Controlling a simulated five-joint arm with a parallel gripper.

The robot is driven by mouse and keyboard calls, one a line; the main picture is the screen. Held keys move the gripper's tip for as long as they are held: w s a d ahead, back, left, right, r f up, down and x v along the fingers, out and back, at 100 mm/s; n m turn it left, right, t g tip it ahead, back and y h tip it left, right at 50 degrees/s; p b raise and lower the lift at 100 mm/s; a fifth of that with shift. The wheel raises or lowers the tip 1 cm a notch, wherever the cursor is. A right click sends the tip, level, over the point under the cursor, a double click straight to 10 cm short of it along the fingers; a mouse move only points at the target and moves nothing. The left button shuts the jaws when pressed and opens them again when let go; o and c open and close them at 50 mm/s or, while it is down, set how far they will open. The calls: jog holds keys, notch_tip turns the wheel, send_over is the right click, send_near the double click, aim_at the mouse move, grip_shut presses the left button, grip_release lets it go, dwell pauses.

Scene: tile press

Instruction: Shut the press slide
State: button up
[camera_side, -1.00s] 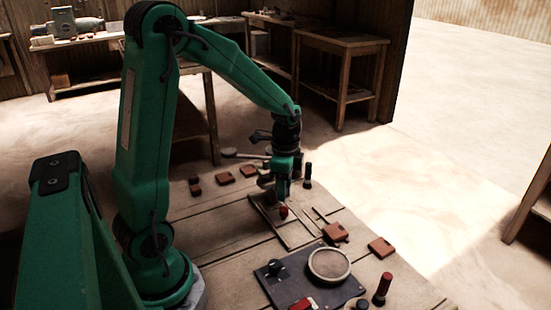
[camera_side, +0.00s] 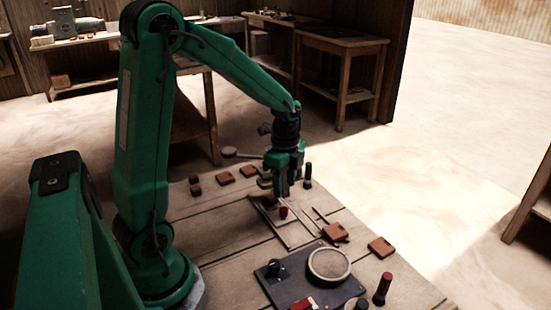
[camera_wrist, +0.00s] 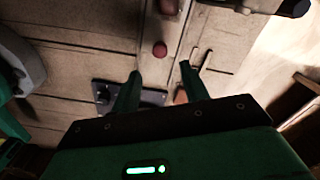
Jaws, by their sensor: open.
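A small red knob (camera_side: 283,212) stands inside a pale wooden rail frame (camera_side: 296,244) on the bench, apparently the press slide's handle. In the wrist view the red knob (camera_wrist: 160,49) sits just beyond the fingertips, between their lines. My gripper (camera_side: 291,185) is open above the far part of the frame, pointing down, and looks apart from the knob. In the wrist view my gripper (camera_wrist: 160,69) shows two spread green fingers with nothing between them. I cannot tell the slide's exact position along its rails.
Reddish tiles lie at the frame's right (camera_side: 335,232), farther right (camera_side: 381,247) and behind (camera_side: 225,178). A black post (camera_side: 308,174) stands close to my gripper's right. A dark panel (camera_side: 288,284) with a round pad (camera_side: 329,264) and a red-topped post (camera_side: 382,288) are in front.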

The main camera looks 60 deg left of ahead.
aim_at(284, 209)
jog(key=shift+m, duration=0.9)
jog(key=shift+f, duration=3.9)
grip_shut()
